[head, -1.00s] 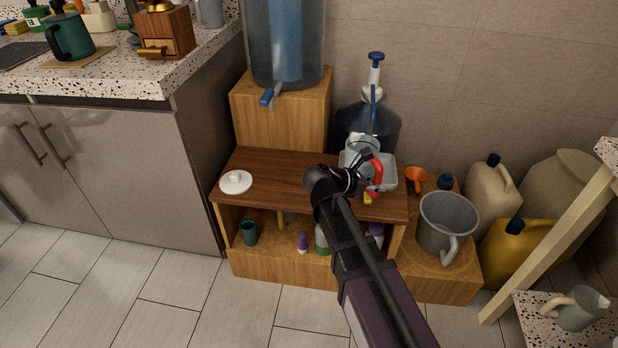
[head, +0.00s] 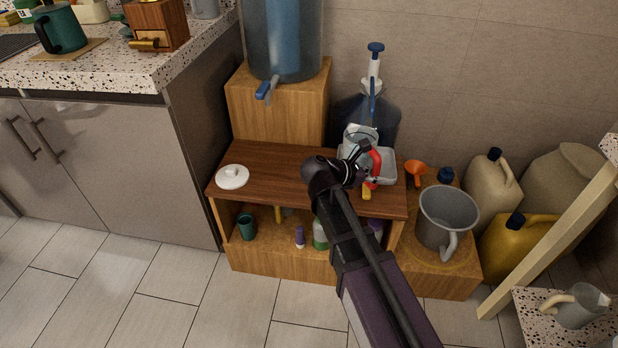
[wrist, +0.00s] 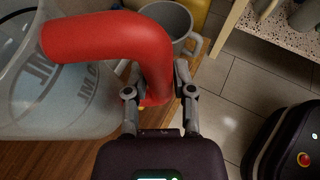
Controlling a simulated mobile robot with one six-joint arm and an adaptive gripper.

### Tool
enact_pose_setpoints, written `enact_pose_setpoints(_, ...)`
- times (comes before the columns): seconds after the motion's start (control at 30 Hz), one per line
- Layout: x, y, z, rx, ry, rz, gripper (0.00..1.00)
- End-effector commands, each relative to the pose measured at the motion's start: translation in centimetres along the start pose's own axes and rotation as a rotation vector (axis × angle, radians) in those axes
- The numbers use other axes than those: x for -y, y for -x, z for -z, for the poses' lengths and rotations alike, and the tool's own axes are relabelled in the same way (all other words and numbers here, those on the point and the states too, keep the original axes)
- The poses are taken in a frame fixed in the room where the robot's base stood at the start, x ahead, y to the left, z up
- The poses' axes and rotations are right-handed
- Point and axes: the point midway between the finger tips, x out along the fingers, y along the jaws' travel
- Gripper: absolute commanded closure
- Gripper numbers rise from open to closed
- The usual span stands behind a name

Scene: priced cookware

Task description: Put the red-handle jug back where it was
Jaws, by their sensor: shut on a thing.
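The red-handle jug is a clear jug (head: 359,136) with dark printing on its side and a thick red handle (head: 374,162). In the head view it is at the right part of the low wooden shelf's top (head: 270,168), at a light grey tray (head: 388,166). My gripper (head: 362,165) is shut on the red handle, which passes between its fingers in the wrist view (wrist: 158,95). The jug's clear body (wrist: 62,95) fills the left of that view. The arm and gripper hide part of the jug, so I cannot tell whether its base touches the tray.
A white lid (head: 232,177) lies on the shelf's left. A blue-tapped water dispenser (head: 283,40) stands on the wooden box behind. An orange funnel (head: 415,172) and a grey bucket-like jug (head: 447,218) stand to the right, near canisters (head: 490,183). The shelf top's middle is bare.

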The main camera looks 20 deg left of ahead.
Motion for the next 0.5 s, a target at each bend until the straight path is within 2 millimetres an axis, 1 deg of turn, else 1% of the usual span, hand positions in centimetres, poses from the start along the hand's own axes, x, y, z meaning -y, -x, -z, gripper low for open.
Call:
enact_pose_setpoints(0.17, 0.5, 1.5, 1.0, 0.002, 0.008, -0.029, 1.0)
enact_pose_setpoints(0.27, 0.8, 2.8, 1.8, 0.002, 0.015, -0.055, 1.0)
enact_pose_setpoints(0.5, 2.1, 6.7, 4.3, 0.001, 0.039, -0.131, 1.0)
